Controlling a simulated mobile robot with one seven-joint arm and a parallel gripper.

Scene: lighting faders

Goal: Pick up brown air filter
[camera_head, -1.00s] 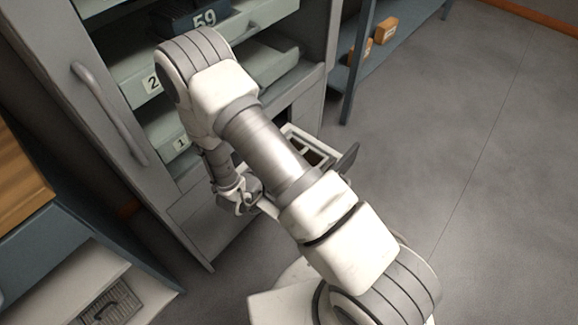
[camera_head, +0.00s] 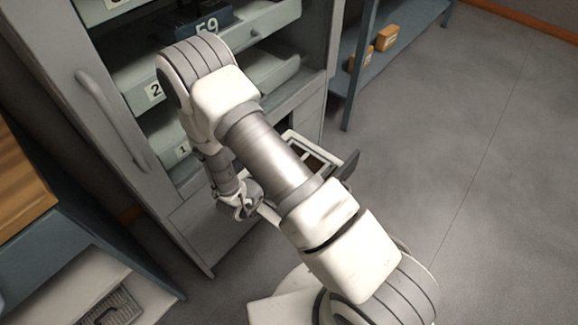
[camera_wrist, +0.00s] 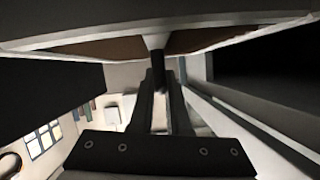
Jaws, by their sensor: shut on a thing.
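In the wrist view the brown air filter (camera_wrist: 110,47) shows as brown panels with a pale rim across the top of the picture. My gripper (camera_wrist: 158,72) is shut on its dark narrow middle part, between the brown areas. In the head view my gripper end (camera_head: 243,205) is low in front of the cabinet, its fingertips mostly hidden. A pale-framed piece with brown inside (camera_head: 318,160) shows behind my forearm, partly covered; I cannot tell surely whether it is the same filter.
The grey cabinet (camera_head: 135,130) with numbered shelves stands close on the left; a dark box marked 59 (camera_head: 207,25) is in it. Grey floor (camera_head: 480,170) on the right is clear.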

